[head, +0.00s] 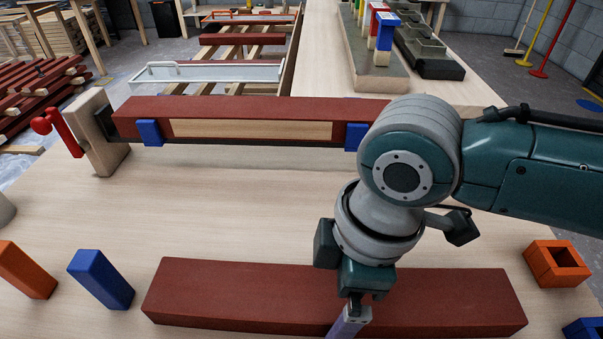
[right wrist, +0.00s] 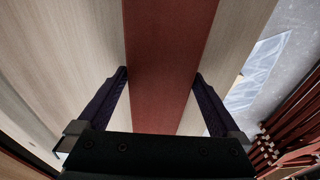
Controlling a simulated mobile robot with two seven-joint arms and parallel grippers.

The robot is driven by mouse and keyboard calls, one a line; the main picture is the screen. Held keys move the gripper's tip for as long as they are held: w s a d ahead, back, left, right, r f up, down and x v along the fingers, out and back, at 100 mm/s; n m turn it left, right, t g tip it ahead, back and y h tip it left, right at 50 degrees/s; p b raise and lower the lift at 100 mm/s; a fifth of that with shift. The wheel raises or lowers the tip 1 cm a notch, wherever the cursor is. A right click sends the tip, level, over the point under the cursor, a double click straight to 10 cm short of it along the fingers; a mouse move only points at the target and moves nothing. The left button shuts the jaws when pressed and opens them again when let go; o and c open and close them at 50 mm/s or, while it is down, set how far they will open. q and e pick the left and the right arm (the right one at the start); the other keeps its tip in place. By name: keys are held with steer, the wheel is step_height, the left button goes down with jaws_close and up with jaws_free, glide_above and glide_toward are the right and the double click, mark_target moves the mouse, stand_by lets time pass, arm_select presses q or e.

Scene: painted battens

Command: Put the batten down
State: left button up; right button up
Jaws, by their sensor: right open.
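A red-brown painted batten (head: 230,292) lies flat on the pale workbench (head: 230,220), across its front. My right gripper (head: 352,308) points down over this batten, right of its middle, and its near finger shows in front of the batten. In the right wrist view the batten (right wrist: 165,55) runs between the two open fingers (right wrist: 161,80), with a gap on both sides. The far finger is hidden in the head view. A second red-brown batten (head: 250,104) with a bare wood strip rests by blue blocks (head: 150,132) farther back. My left gripper is out of view.
A wooden stop with a red clamp (head: 62,130) stands at the back left. Blue (head: 100,280) and orange (head: 25,270) blocks stand at the front left, an orange holder (head: 556,264) at the right. Brushes (head: 382,30) stand behind. The bench middle is clear.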

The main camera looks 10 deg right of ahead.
step_height(320, 180, up, 12)
steer(key=d+p, duration=0.2)
steer(key=p, duration=0.2)
steer(key=s+a+m+t+y, duration=0.2)
steer(key=s+a+m, duration=0.2)
steer(key=s+m, duration=0.15)
steer(key=s+d+m+h, duration=0.1)
steer(key=s+d+m, duration=0.2)
steer(key=d, duration=0.2)
steer(key=s+d+m+t+h, duration=0.1)
steer(key=s+d+m+h, duration=0.1)
steer(key=d, duration=0.4)
steer(key=shift+s+d+f+m+h, duration=0.2)
steer(key=shift+s+m+h, duration=0.1)
steer(key=shift+s+m, duration=0.7)
steer(key=shift+w, duration=0.15)
step_height(320, 180, up, 52)
steer(key=p, duration=5.2)
